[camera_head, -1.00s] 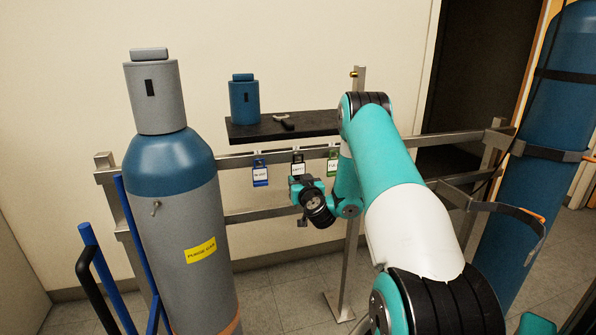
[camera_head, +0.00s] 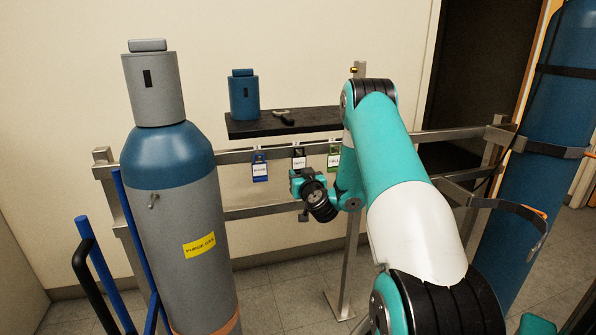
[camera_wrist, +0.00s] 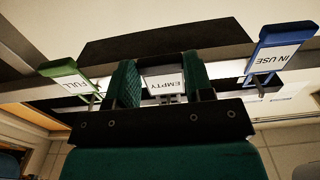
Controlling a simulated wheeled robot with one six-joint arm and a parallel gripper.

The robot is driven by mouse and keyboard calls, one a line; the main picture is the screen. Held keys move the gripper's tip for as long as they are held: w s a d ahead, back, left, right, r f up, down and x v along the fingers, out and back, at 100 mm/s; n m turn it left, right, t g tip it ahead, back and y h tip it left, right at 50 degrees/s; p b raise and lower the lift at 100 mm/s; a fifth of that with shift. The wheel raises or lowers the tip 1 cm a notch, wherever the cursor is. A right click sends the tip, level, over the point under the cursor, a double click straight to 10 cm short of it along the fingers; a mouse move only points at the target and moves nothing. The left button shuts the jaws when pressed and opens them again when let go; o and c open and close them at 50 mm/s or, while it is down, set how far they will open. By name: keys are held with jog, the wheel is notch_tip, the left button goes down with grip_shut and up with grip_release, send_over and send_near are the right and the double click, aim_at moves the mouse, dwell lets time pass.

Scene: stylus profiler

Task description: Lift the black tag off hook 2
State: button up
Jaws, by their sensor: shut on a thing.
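The black tag, a white card marked EMPTY with a black top, hangs in the middle of the tag row in the head view (camera_head: 298,160). In the wrist view its card (camera_wrist: 165,86) appears inverted between the two green fingers of my gripper (camera_wrist: 161,78). The fingers are shut on the tag's sides. My gripper also shows in the head view (camera_head: 302,182), just below and in front of the tag. The hook behind the tag is hidden, so I cannot tell whether the tag still touches it.
A blue IN USE tag (camera_head: 260,170) and a green FULL tag (camera_head: 334,156) hang on either side along the metal rail (camera_head: 225,157). A dark shelf (camera_head: 262,126) above holds a blue canister (camera_head: 244,97) and a small tool. A grey-blue gas cylinder (camera_head: 180,215) stands at left.

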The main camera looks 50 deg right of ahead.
jog(key=b+v, duration=0.7)
jog(key=b, duration=0.3)
dwell(0.9)
